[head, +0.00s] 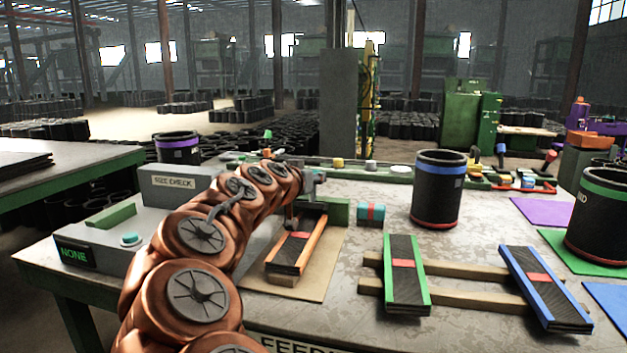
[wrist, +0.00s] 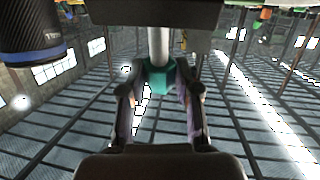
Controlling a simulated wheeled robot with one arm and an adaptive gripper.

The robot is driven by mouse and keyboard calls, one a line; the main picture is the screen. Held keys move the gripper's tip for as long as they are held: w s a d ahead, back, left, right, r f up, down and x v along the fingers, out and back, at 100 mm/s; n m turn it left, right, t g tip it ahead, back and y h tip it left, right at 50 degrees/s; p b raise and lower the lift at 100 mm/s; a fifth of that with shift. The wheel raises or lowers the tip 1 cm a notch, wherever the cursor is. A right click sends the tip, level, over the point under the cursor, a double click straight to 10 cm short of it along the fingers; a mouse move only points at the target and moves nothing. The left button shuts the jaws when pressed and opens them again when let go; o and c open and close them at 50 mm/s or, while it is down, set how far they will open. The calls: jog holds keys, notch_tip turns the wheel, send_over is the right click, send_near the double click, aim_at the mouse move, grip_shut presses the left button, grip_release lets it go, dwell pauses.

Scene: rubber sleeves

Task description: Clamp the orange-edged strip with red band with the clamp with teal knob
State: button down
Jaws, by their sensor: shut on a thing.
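The orange-edged strip (head: 287,257) with a red band (head: 301,235) lies on a tan board, its far end under the clamp area behind my gripper. My gripper (head: 312,178) is above that far end. In the wrist view, my gripper (wrist: 160,95) has its two fingers on either side of the teal knob (wrist: 158,79) and is shut on it. A pale shaft (wrist: 158,45) runs from the knob to a grey part of the clamp. In the head view the knob is hidden, and I cannot tell whether the clamp presses on the strip.
A green-edged strip (head: 421,279) and a blue-edged strip (head: 564,318) rest on wooden rails to the right. A black sleeve (head: 438,190) with blue and red rims stands behind them. A size-check box (head: 175,205) is at left.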

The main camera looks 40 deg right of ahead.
jog(key=c, duration=0.8)
grip_release()
jog(key=v, duration=1.2)
